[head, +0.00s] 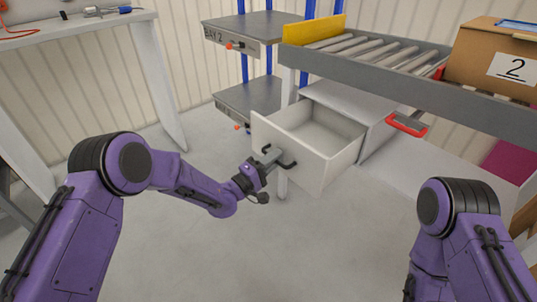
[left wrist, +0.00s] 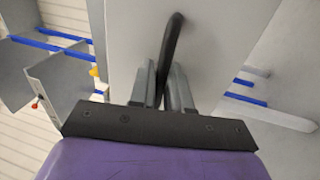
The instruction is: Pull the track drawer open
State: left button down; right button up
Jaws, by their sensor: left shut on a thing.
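The white drawer (head: 318,133) stands out of its cabinet under the roller conveyor, and its empty inside shows in the head view. Its front panel (head: 302,162) carries a dark handle (head: 288,162). My left gripper (head: 270,158) reaches the handle from the left and is shut on it. In the left wrist view the two grey fingers (left wrist: 163,88) close around the dark curved handle (left wrist: 172,45), with the pale drawer front (left wrist: 130,30) behind. My right arm shows at the lower right of the head view, but its gripper is out of view.
The roller conveyor (head: 400,80) with a yellow end plate (head: 314,29) runs above the drawer. A cardboard box (head: 490,58) marked 2 sits on it. A red handle (head: 407,124) is right of the drawer. Grey shelves (head: 253,27) stand behind. The floor in front is clear.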

pick_arm(q)
jog(key=shift+s, duration=0.1)
jog(key=c, duration=1.3)
grip_release()
jog(key=shift+c, duration=0.2)
jog(key=p+v, duration=0.1)
jog(key=v, duration=0.9)
jog(key=shift+s+a, duration=0.15)
jog(key=shift+f, duration=0.15)
